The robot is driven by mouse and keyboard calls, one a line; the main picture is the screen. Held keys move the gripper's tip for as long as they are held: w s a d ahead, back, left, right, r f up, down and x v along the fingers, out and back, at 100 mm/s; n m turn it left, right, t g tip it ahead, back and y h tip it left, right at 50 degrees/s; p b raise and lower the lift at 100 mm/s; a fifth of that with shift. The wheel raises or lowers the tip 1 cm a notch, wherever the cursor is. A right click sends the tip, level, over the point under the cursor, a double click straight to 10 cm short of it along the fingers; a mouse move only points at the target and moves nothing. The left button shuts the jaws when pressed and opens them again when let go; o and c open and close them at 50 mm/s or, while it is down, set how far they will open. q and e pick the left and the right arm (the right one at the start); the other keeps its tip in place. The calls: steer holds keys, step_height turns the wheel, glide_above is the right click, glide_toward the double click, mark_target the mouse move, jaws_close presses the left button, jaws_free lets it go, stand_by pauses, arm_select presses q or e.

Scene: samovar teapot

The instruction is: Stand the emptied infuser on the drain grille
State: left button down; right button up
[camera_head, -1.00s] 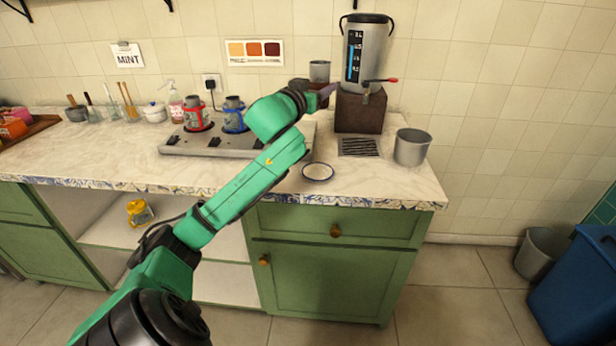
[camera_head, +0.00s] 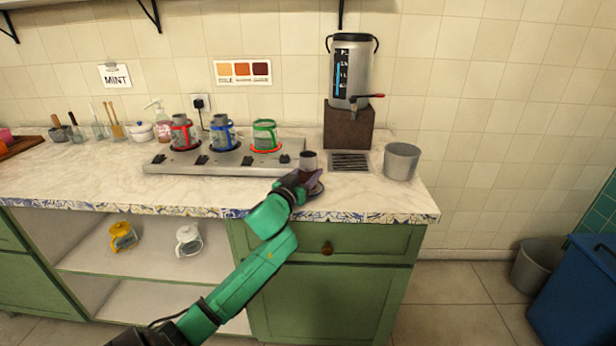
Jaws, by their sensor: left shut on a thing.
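The drain grille is a dark slatted rectangle in the counter, in front of the water urn (camera_head: 352,75), and is bare. My right gripper is not in view.
A grey bin (camera_head: 401,162) stands right of the grille. A small dish (camera_head: 316,189) is mostly hidden behind my gripper. At left, a metal stand (camera_head: 225,168) holds glass pots with red, blue and green bands. The urn's tap (camera_head: 363,101) overhangs toward the grille.

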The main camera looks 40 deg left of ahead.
arm_select(q)
steer(key=shift+f, duration=0.3)
steer(key=shift+c, duration=1.3)
jaws_free()
